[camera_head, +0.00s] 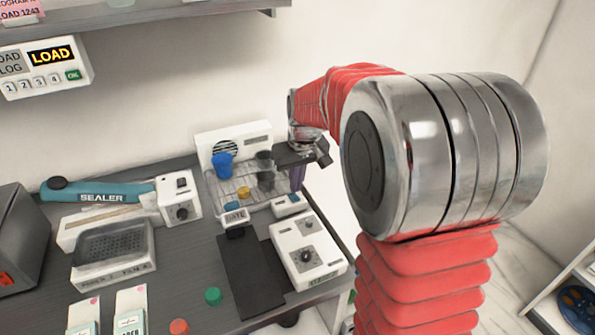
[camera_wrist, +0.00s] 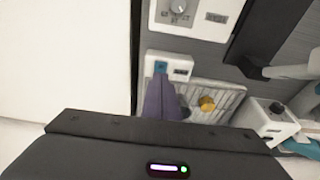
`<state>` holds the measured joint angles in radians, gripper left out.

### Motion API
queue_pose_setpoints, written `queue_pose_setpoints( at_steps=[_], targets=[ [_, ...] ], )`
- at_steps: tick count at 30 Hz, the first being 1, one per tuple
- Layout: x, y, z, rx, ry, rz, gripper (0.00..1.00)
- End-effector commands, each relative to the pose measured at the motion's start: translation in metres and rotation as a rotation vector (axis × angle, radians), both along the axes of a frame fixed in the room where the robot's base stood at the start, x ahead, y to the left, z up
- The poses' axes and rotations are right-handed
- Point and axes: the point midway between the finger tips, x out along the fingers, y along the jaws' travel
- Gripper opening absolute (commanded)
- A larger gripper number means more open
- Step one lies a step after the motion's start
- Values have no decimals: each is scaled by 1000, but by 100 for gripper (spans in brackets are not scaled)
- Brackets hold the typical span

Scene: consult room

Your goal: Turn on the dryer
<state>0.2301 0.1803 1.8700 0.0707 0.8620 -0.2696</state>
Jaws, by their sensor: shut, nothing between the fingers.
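The dryer is a white unit with a round vent (camera_head: 225,147) at the back of the bench, with a wire rack (camera_head: 222,192) in front of it. A small white box with a blue button (camera_head: 288,204) sits at the rack's right front corner; its button also shows in the wrist view (camera_wrist: 160,67). My gripper (camera_head: 297,188) is shut and empty, pointing down just behind this box. In the wrist view its purple-grey fingertips (camera_wrist: 160,78) lie at or just over the blue button; I cannot tell whether they touch.
A blue cup (camera_head: 222,166), dark cups (camera_head: 265,170) and a yellow piece (camera_head: 244,193) are on the rack. A white device with knobs (camera_head: 307,254) stands in front of the box. A sealer (camera_head: 100,192) is at left. The dark mat (camera_head: 250,275) is mostly bare.

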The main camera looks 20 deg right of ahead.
Motion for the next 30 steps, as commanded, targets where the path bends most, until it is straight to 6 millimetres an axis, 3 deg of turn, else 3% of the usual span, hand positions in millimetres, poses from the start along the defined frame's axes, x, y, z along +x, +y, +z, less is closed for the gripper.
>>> queue_pose_setpoints(
  at_steps=[3,8,30],
  targets=[
    [-3,0,-16,1,3,-1,0],
    [-4,0,-27,0,1,0,0],
    [-6,0,-33,0,0,0,0]
  ],
)
